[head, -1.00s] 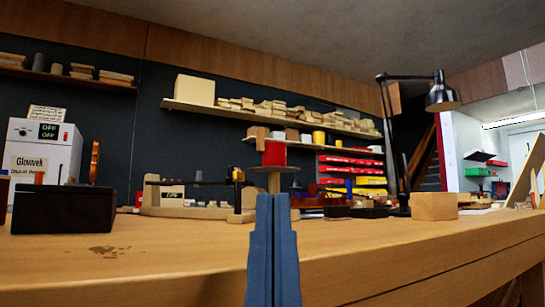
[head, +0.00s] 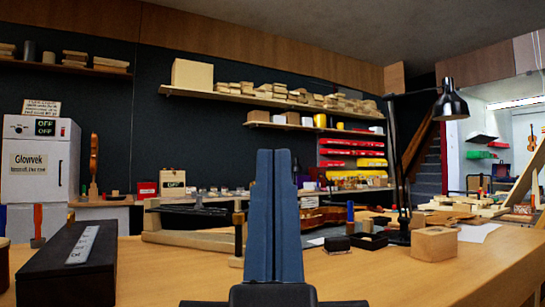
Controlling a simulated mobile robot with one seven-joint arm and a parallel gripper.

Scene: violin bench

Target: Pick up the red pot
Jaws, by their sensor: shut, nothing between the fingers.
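My gripper (head: 274,155) points upward in the middle of the head view, its two blue-grey fingers pressed together with nothing between them. It stands in front of the bench and hides a strip of it. I see no clear red pot. At the far left edge, a dark reddish round container (head: 3,268) with a tan top is cut off by the frame, and I cannot tell if it is the pot. My gripper is well to the right of it and apart from it.
A long black case (head: 75,262) lies on the wooden bench (head: 190,275) at left. A wooden block (head: 434,243), a black lamp (head: 400,215) and a violin (head: 325,217) stand or lie to the right. The front middle of the bench looks clear beside my gripper.

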